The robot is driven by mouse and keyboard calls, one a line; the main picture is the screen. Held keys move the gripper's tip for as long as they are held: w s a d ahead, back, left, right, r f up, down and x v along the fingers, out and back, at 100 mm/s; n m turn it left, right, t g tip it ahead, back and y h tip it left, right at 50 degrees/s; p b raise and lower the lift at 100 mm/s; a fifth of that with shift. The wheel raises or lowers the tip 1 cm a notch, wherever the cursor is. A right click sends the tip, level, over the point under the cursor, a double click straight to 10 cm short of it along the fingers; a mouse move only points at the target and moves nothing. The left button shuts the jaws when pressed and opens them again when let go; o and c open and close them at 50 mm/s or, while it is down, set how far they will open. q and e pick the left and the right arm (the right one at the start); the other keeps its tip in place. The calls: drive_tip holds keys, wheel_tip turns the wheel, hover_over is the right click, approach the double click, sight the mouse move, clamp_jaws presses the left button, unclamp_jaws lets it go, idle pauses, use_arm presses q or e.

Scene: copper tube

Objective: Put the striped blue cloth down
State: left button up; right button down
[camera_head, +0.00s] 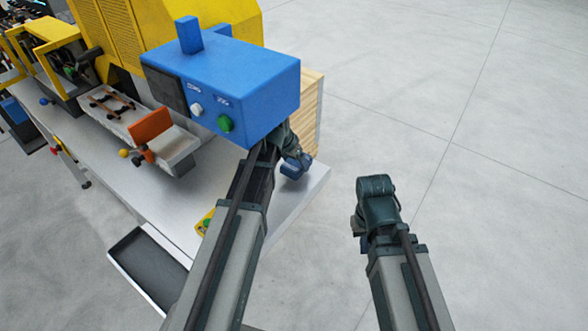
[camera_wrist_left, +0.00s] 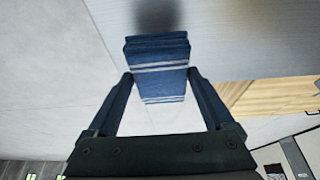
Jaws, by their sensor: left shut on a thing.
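The striped blue cloth (camera_wrist_left: 157,68), folded and dark blue with pale stripes, is between the two fingers of my left gripper (camera_wrist_left: 159,76) in the left wrist view. The fingers are shut on its sides. In the head view my left gripper (camera_head: 291,158) is at the right end of the grey bench (camera_head: 312,190), partly behind the blue control box. A small part of the cloth (camera_head: 294,170) shows there. I cannot tell whether the cloth touches the bench top.
The blue control box (camera_head: 245,92) with a green button overhangs the bench beside my left arm. A yellow machine (camera_head: 150,35) stands behind. A wooden crate (camera_head: 312,100) is beyond the bench end. A dark tray (camera_head: 150,262) is at the bench's front. Open floor lies to the right.

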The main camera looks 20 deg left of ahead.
sight(292, 165)
use_arm(q)
drive_tip(key=shift+f+b, duration=0.95)
drive_tip(key=shift+f, duration=0.65)
use_arm(e)
drive_tip(key=shift+f, duration=1.6)
use_arm(q)
drive_tip(key=shift+f, duration=0.1)
drive_tip(key=o, duration=0.9)
drive_tip(key=p+v, duration=0.5)
drive_tip(key=v, duration=0.1)
drive_tip(key=shift+r+p, duration=0.3)
drive_tip(key=shift+p, duration=0.1)
drive_tip(key=s, duration=0.1)
drive_tip(key=s+a+f+b, duration=0.1)
drive_tip(key=shift+s+f, duration=0.1)
drive_tip(key=shift+s, duration=0.3)
drive_tip(key=s+a, duration=0.1)
drive_tip(key=s, duration=0.1)
drive_tip(key=s+a, duration=0.1)
drive_tip(key=s, duration=0.2)
drive_tip(key=s+a, duration=0.1)
drive_tip(key=s, duration=0.2)
drive_tip(key=shift+s, duration=0.1)
use_arm(e)
wheel_tip(292, 165, up, 5)
drive_tip(key=shift+f, duration=0.15)
